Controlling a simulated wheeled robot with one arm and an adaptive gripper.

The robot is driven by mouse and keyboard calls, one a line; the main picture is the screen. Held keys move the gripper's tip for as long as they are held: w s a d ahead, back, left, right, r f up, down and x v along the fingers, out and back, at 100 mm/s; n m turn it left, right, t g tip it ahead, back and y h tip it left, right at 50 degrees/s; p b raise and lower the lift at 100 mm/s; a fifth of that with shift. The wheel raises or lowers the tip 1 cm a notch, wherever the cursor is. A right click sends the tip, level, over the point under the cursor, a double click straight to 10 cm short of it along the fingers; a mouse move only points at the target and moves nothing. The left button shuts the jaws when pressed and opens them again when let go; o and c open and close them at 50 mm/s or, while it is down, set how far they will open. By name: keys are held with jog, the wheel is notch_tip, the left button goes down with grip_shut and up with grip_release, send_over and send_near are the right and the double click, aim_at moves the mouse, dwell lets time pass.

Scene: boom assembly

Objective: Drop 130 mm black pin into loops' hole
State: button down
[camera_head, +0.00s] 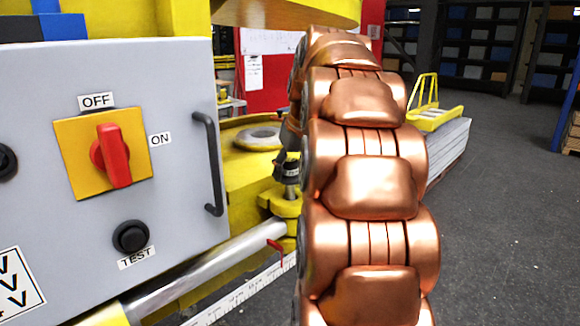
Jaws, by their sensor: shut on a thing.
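My gripper (286,168) shows as a small dark shape just left of my copper-coloured arm, which hides much of it. It is shut on the black pin (291,190), of which only a short dark piece shows below the fingers. The pin is upright, right over the upper yellow loop (280,204). A second yellow loop (287,243) is below it. The loops' hole is not visible from here, and I cannot tell whether the pin's tip is inside it.
A grey control box (180,90) with a red switch (112,155) and black handle (209,165) fills the left. A silver cylinder rod (215,265) runs toward the loops. A yellow boom part (285,10) hangs above. Open floor (500,220) is at right.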

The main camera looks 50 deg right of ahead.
jog(key=shift+f+b, duration=1.1)
jog(key=shift+f, duration=0.8)
jog(key=shift+c, duration=1.6)
grip_release()
jog(key=shift+f, duration=0.1)
jog(key=v, duration=1.2)
jog(key=shift+s, duration=0.1)
jog(key=shift+a, duration=0.15)
